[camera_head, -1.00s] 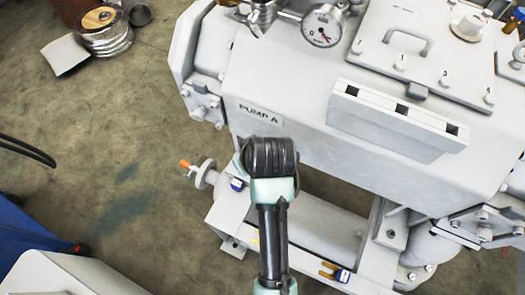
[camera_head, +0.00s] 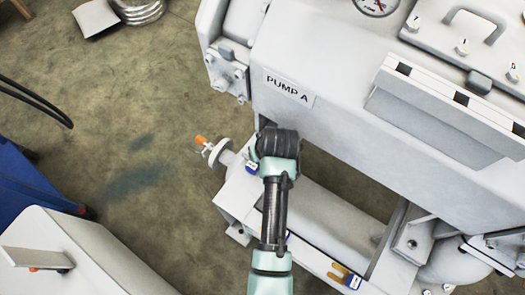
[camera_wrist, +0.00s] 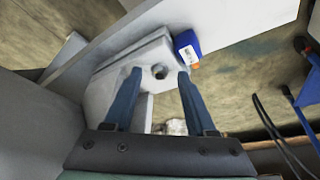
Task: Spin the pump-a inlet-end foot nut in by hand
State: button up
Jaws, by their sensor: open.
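Pump A (camera_head: 330,105) is a big pale grey machine with a "PUMP A" label, standing on a pale frame. In the wrist view, a small dark round fastener (camera_wrist: 160,72) stands on a pale foot plate (camera_wrist: 112,88). I cannot tell whether it is the nut, a bare stud or both. My gripper (camera_wrist: 159,76) is open, with its two blue fingers apart. The fastener appears between the fingertips in the picture; no contact shows. In the head view my arm hides the fingers and the fastener.
A blue and white tag (camera_wrist: 187,45) with an orange part lies close beside the right finger. A valve with an orange handle (camera_head: 202,141) sticks out left of the frame. A white cabinet (camera_head: 75,262) and a blue object (camera_head: 32,190) stand lower left. Open floor lies between.

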jog(key=shift+w+f, duration=0.1)
jog(key=shift+f, duration=0.05)
grip_shut()
dwell(0.4)
jog(key=shift+r+m+p, duration=0.25)
jog(key=shift+m+p, duration=0.15)
jog(key=shift+p, duration=0.75)
jog(key=shift+a+f+m+h+p, duration=0.1)
jog(key=shift+f+m+h+p, duration=0.2)
jog(key=shift+m+p, duration=0.15)
grip_release()
